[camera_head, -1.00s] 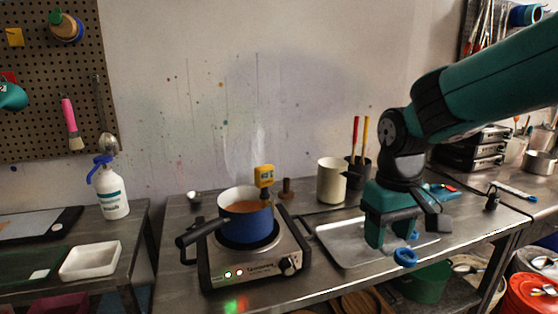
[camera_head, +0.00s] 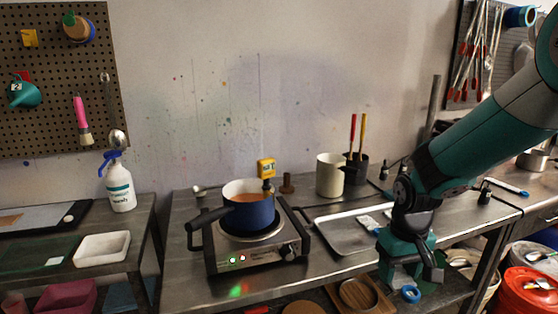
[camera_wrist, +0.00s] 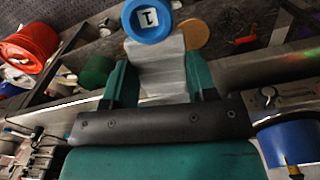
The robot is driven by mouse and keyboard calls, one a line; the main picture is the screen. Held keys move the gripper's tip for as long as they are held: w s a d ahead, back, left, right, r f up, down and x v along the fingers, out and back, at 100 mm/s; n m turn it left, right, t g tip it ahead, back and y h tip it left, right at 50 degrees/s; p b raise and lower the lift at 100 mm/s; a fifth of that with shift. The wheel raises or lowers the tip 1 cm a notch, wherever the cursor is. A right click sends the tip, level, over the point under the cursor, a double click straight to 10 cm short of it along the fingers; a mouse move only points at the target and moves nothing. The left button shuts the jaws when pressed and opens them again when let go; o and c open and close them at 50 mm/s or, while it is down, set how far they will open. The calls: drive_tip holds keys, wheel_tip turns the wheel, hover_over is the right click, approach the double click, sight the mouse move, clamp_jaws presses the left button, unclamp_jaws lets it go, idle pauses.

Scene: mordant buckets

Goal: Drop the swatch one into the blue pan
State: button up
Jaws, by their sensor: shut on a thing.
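The blue pan (camera_head: 251,212) stands on the hot plate, with orange-brown liquid in it and its dark handle pointing left. It also shows at the right edge of the wrist view (camera_wrist: 290,143). My gripper (camera_head: 404,282) is at the front right of the table, well to the right of the pan. In the wrist view my gripper (camera_wrist: 160,82) is shut on a pale grey swatch (camera_wrist: 160,66) between its teal fingers. A round blue tag marked 1 (camera_wrist: 149,20) is at the swatch's end; the blue tag (camera_head: 411,294) also shows below my gripper in the head view.
The hot plate (camera_head: 265,261) has lit indicators. A metal tray (camera_head: 335,237) lies right of it, with a small white and blue thing (camera_head: 368,223) on it. A cream canister (camera_head: 330,175) and a yellow gauge (camera_head: 266,168) stand behind. A red bucket (camera_head: 530,293) is at right.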

drive_tip(key=s+d+f+m, duration=0.1)
drive_tip(key=d+f, duration=0.4)
drive_tip(key=f, duration=0.5)
drive_tip(key=shift+d+f+m, duration=0.2)
drive_tip(key=shift+f+m, duration=0.2)
